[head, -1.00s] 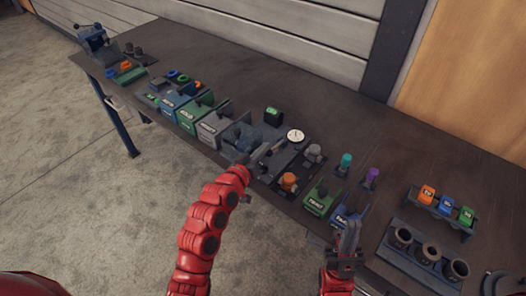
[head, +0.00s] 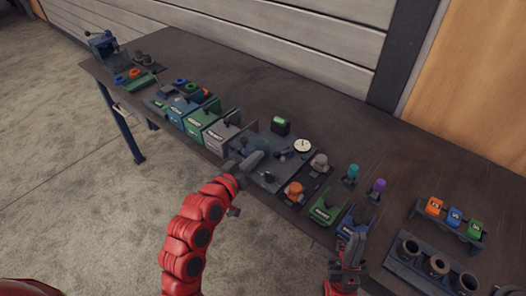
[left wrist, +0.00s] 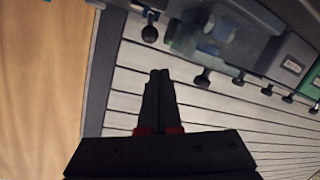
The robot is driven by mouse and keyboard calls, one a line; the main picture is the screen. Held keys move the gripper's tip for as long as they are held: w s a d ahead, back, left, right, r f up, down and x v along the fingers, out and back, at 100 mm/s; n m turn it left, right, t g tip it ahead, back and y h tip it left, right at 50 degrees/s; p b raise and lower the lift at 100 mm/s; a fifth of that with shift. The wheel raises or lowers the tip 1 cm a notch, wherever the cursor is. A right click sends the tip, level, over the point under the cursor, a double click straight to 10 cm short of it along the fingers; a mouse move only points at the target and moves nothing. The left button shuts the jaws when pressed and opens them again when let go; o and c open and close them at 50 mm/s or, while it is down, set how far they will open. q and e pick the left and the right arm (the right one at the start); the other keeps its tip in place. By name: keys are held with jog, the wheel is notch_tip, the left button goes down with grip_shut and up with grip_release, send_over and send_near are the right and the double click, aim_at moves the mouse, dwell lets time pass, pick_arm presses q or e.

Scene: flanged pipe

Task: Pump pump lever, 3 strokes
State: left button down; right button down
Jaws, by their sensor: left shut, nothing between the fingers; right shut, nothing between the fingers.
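The pump unit is a dark plate (head: 268,178) with a round white gauge (head: 303,146), near the middle of the bench. The pump lever is hard to make out in the head view; my left gripper partly covers that area. My left gripper (head: 254,160) is shut and empty, over the left part of the plate. In the left wrist view, the shut fingers (left wrist: 156,74) point toward a black ball knob on a short stem (left wrist: 149,33), apart from it; I cannot tell if it is the lever's. My right gripper (head: 350,246) is shut and empty at the bench's front edge.
Boxes with labelled fronts (head: 222,132) stand left of the pump. An orange knob (head: 294,188) and green (head: 325,210) and blue holders stand to its right, then a rack of cups (head: 436,266). The back of the bench (head: 340,120) is mostly clear.

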pick_arm(q)
jog(key=shift+v, duration=0.95)
jog(key=shift+r, duration=0.15)
